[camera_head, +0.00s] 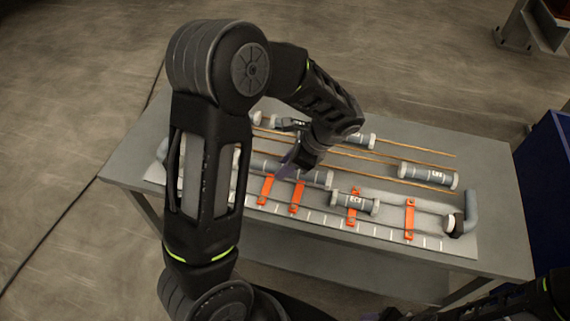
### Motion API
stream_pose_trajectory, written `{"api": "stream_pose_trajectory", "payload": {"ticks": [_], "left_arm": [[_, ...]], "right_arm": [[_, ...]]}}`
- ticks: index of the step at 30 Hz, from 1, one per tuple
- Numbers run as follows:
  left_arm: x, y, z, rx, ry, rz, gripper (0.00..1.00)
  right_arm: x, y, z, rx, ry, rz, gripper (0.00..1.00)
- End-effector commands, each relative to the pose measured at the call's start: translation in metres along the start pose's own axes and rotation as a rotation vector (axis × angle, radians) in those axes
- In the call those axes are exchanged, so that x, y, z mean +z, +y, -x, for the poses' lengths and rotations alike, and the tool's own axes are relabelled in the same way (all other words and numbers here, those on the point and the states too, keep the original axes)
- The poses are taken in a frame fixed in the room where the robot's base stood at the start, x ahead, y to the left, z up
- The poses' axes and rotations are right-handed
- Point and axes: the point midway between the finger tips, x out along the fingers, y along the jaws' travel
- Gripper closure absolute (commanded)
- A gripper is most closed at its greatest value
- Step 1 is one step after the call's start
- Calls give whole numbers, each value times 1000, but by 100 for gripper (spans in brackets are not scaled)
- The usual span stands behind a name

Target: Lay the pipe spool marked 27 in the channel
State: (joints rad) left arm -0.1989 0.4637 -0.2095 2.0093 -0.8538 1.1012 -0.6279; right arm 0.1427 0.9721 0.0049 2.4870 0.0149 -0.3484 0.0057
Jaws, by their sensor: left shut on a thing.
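My left gripper (300,167) reaches down over the table and is shut on a grey pipe spool (318,178) with pale end collars. This spool is at the channel line, beside the orange straps; I cannot tell whether it rests there or hangs just above. Its mark is hidden or unreadable, so I cannot confirm 27. The channel (432,224) runs along the table's near side, between grey elbow pipes. Another marked spool (355,203) lies in it, right of the held one. Dark end parts of my right arm (388,315) show at the bottom edge; its jaws cannot be made out.
Orange straps (409,218) cross the channel. A grey elbow pipe (471,210) stands at its right end. Behind, thin copper-coloured rods (420,152) separate more spools, including a marked one (428,176). The table's right back (490,160) is clear. A blue bin (545,170) stands right.

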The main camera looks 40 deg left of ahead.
Motion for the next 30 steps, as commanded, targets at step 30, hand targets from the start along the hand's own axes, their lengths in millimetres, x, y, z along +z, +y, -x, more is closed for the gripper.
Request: {"api": "stream_pose_trajectory", "payload": {"ticks": [30], "left_arm": [[-35,0,-61,0,-1,0,100]], "right_arm": [[-6,12,-48,-18,16,12,48]]}}
